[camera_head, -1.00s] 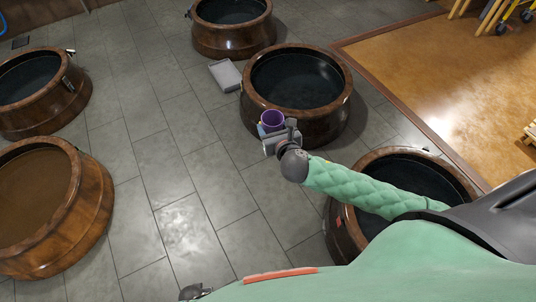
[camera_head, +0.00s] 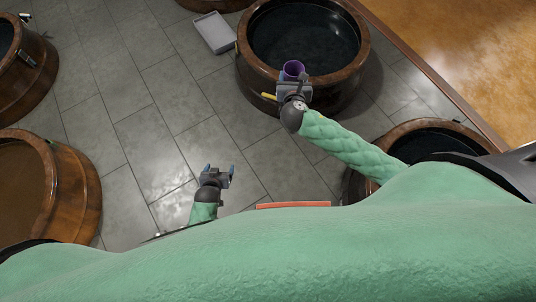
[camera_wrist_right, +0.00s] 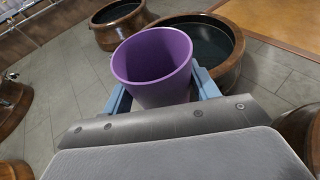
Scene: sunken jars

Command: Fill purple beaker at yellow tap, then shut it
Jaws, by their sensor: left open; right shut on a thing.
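My right gripper (camera_head: 293,88) is shut on the purple beaker (camera_head: 292,70), which stands roughly upright in front of the large water-filled jar at the top. In the right wrist view the beaker (camera_wrist_right: 153,65) sits between the blue fingers, and its visible inside shows no water. A small yellow part (camera_head: 269,97), likely the yellow tap, shows at the jar's near side, just left of the right gripper. Its outlet is hidden, and I cannot tell whether it runs. My left gripper (camera_head: 219,170) is open and empty over the floor, lower left of the beaker.
The large brown jar (camera_head: 245,68) holds dark water. A pale tray (camera_head: 214,33) lies on the floor left of it. Other jars stand at left (camera_head: 88,190), upper left (camera_head: 38,75) and right (camera_head: 395,138). The tiled floor between is clear.

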